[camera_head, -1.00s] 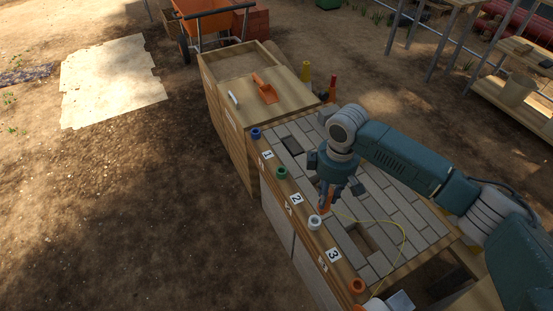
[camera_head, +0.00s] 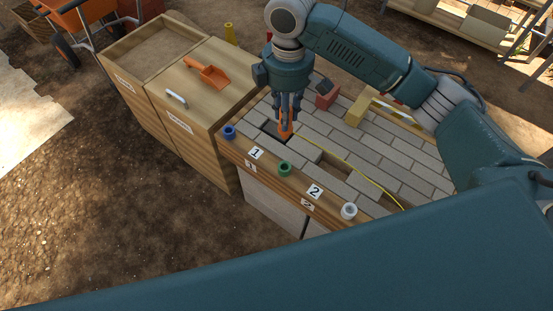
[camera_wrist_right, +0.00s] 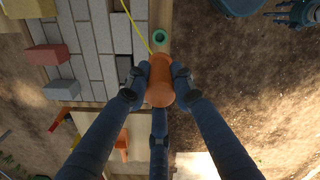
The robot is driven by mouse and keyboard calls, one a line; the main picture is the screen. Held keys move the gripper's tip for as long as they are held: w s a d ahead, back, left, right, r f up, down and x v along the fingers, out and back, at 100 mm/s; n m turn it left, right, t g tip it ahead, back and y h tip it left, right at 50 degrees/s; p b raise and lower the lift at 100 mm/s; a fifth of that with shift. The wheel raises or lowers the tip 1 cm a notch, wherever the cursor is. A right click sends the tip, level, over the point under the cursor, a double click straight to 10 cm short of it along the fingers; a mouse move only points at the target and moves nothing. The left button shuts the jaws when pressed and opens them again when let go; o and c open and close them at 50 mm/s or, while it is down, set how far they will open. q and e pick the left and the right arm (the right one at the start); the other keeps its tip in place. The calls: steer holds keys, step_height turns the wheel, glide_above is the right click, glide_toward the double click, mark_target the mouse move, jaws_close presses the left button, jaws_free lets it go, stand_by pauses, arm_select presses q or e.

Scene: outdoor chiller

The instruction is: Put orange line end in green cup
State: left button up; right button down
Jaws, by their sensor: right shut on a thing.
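My right gripper (camera_head: 286,122) is shut on the orange line end (camera_head: 286,133), and its fingers also show around it in the wrist view (camera_wrist_right: 160,82). The yellow line (camera_head: 368,181) runs from the orange end across the bricks. The green cup (camera_head: 285,168) stands on the wooden front ledge, and is also in the wrist view (camera_wrist_right: 160,37). In the head view the orange end is behind the cup and apart from it. The cup's opening looks empty. A dark gripper at the wrist view's top right (camera_wrist_right: 295,14) seems to be my left; its jaw state is unclear.
A blue cup (camera_head: 229,131) and a white cup (camera_head: 349,211) share the ledge with number labels. Behind lie a red block (camera_head: 327,96) and a yellow block (camera_head: 357,110). An orange scoop (camera_head: 209,73) lies on the wooden box. The brick surface has open slots.

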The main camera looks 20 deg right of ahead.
mark_target(288, 133)
steer(key=f, duration=0.7)
steer(key=shift+s+d+p, duration=0.3)
step_height(288, 133, down, 12)
steer(key=shift+w+a+r+p, duration=0.1)
steer(key=shift+w+a+p, duration=0.05)
steer(key=shift+p, duration=0.2)
arm_select(q)
steer(key=shift+s+d+r, duration=0.2)
steer(key=shift+d+r, duration=0.35)
steer(key=shift+r, duration=0.2)
arm_select(e)
steer(key=c, duration=1.5)
jaws_free()
arm_select(q)
steer(key=shift+d, duration=0.2)
steer(key=shift+s, duration=0.1)
